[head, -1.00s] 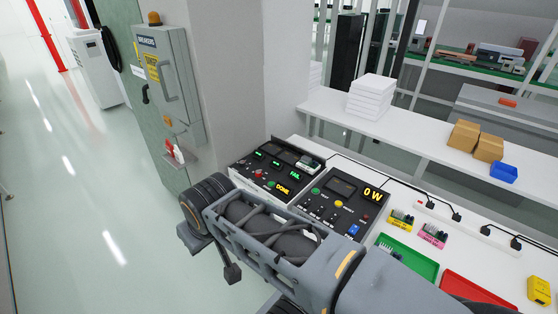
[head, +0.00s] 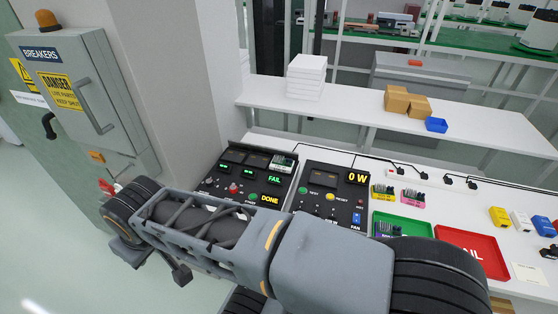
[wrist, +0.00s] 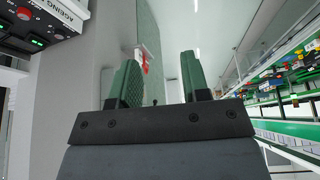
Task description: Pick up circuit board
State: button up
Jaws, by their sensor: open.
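Several circuit boards show in the head view. One board (head: 283,163) sits at the top of the left test panel (head: 250,185), whose displays read "FAIL" and "DONE". Another board (head: 382,191) is on a yellow holder, and one (head: 411,195) is on a pink holder. A further board (head: 388,229) lies in the green tray (head: 418,222), partly hidden by my arm. In the wrist view my gripper (wrist: 160,82) is open, with nothing between its green fingers. It is apart from all the boards, and the fingers are not visible in the head view.
A red tray (head: 490,256) marked with partly hidden letters stands right of the green one. The right panel (head: 328,200) reads "0 W". A power strip (head: 435,178) with cables runs behind. The breaker cabinet (head: 85,100) and wall pillar stand at left.

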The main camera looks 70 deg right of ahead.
aim_at(278, 163)
jog(key=z, duration=0.65)
jog(key=i, duration=0.8)
jog(key=z, duration=0.8)
